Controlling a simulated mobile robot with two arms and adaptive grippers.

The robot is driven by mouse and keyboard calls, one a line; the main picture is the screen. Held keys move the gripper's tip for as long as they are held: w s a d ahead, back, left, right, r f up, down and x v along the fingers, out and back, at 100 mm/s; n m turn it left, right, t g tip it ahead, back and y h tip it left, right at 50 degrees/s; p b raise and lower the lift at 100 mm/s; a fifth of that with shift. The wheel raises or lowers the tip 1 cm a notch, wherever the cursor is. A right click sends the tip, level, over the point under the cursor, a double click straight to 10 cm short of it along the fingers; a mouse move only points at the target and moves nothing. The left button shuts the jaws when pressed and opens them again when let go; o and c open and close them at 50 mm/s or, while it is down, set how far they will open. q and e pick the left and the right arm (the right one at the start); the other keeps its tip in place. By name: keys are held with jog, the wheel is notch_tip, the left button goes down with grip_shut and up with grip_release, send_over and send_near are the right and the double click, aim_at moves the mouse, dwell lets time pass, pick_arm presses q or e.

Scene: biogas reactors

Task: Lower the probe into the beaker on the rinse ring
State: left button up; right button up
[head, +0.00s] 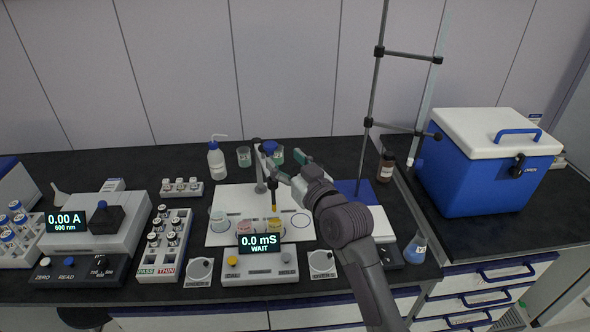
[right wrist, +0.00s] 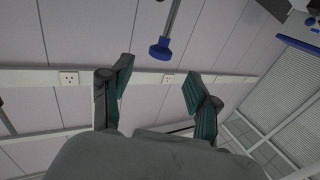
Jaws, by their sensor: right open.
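The dark probe (head: 274,188) hangs upright from its stand (head: 260,180), its yellow tip over or in the yellow-liquid beaker (head: 276,226); I cannot tell how deep. A pink-liquid beaker (head: 245,229) and a clear beaker (head: 218,222) stand to its left. An empty dark ring (head: 301,223) is on the white board to its right. Which ring is the rinse ring is not readable. A blue knob (head: 269,146) tops the stand area; a blue knob (right wrist: 160,50) also shows beyond my fingers. My right gripper (head: 290,166) is open and empty near the probe stand. My left gripper is out of view.
A wash bottle (head: 216,160) and beakers stand behind. A tall rod stand (head: 371,110) and blue cooler box (head: 480,175) are at right. Vial racks (head: 164,240) are at left.

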jog(key=v, duration=0.4)
